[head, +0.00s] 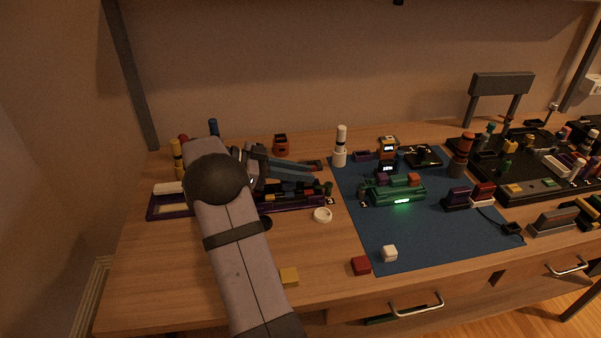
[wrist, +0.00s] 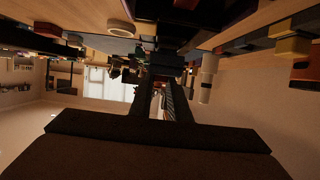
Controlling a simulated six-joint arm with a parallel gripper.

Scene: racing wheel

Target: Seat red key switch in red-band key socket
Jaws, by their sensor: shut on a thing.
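My gripper (head: 318,166) reaches right over the purple rack (head: 290,206) of small coloured blocks. In the wrist view its dark fingers (wrist: 163,82) run close together. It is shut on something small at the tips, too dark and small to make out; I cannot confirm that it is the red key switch. A green device (head: 383,198) with purple and orange-red blocks on top and a lit green display stands on the blue mat, right of my gripper. No red-banded socket can be made out. A red cube (head: 361,265) lies at the mat's front left edge.
A white ring (head: 323,215) lies beside the rack. A white bottle (head: 340,147) and an orange-topped stack (head: 387,155) stand behind. The blue mat (head: 440,235) has free room in front.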

